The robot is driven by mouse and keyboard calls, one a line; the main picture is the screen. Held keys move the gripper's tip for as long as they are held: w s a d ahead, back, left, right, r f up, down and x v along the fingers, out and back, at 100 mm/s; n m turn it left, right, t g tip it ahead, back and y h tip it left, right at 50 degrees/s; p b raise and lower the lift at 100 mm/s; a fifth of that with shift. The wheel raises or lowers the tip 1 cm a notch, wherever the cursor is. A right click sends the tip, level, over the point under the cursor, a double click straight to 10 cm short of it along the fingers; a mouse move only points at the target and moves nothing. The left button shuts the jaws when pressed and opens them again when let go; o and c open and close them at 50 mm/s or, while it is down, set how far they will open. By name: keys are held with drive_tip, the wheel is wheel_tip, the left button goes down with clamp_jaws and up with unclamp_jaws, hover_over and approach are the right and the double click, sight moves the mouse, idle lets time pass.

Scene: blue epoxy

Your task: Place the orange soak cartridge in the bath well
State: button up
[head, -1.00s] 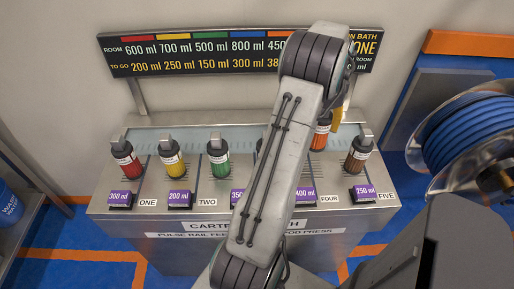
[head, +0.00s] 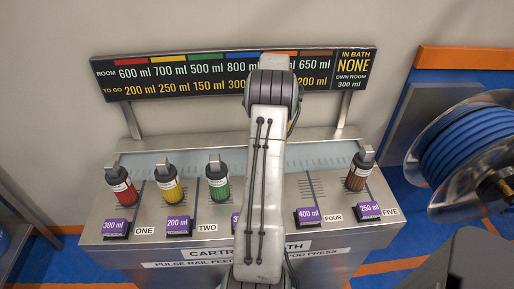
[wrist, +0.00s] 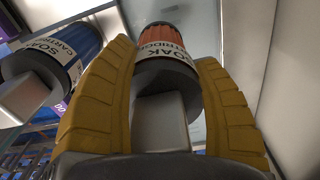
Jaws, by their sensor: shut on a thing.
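My gripper (wrist: 165,58) is shut on the orange soak cartridge (wrist: 167,36), with a yellow finger on either side of its grey cap end. In the head view my arm hides the gripper and the orange cartridge. The slotted place by the label FOUR has no cartridge. A pale blue strip (head: 325,154) runs along the back of the steel bench (head: 150,229), whose front label is partly covered by my arm. I cannot tell whether this strip is the bath well.
Red (head: 122,187), yellow (head: 167,185), green (head: 217,181) and brown (head: 356,174) cartridges stand on the bench. A blue cartridge (wrist: 50,55) is left of my gripper. The sign (head: 235,75) reads IN BATH NONE. A blue hose reel (head: 470,150) stands right.

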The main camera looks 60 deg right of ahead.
drive_tip(key=w+f+p, duration=0.1)
drive_tip(key=w+f, duration=0.4)
drive_tip(key=f, duration=0.2)
drive_tip(key=shift+a, duration=0.45)
drive_tip(key=shift+w+f, duration=0.1)
drive_tip(key=shift+f, duration=0.2)
drive_tip(key=o, duration=1.2)
drive_tip(key=shift+o, duration=0.2)
